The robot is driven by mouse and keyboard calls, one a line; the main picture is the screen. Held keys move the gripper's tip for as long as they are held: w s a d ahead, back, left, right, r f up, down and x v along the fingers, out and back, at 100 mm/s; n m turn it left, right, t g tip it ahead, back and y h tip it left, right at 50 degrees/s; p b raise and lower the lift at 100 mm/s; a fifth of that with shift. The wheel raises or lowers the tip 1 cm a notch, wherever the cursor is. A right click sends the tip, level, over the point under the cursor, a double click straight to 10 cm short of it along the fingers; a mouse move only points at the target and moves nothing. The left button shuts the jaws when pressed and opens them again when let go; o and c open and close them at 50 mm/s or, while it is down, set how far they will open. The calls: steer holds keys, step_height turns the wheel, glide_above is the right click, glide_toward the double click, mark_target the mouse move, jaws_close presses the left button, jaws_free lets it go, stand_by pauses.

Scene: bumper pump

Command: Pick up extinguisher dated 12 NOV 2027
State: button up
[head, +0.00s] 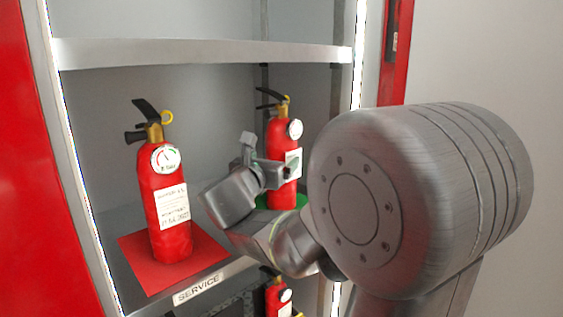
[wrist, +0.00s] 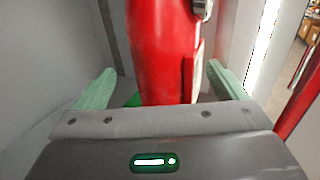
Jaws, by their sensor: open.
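A red extinguisher (head: 285,140) with a black handle, a gauge and a white label stands on a green mat (head: 302,200) at the right of the shelf. Its label is too small to read. My gripper (head: 265,165) is open in front of it. In the wrist view, the red body (wrist: 163,60) stands upright between the two pale green fingers of my gripper (wrist: 158,78), with gaps on both sides. Another red extinguisher (head: 163,215) stands on a red mat (head: 145,270) at the left; its label date is too blurred to read surely.
An upper shelf (head: 200,52) spans above the extinguishers. The shelf's front edge carries a SERVICE sign (head: 198,289). Another extinguisher (head: 277,298) shows partly below. Lit cabinet edges (head: 72,165) stand at both sides. My arm hides part of the right side.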

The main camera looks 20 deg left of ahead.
steer(key=w+p, duration=0.1)
steer(key=w, duration=0.4)
steer(key=shift+w+f, duration=0.1)
steer(key=shift+f, duration=0.1)
jaws_close()
steer(key=shift+r, duration=0.2)
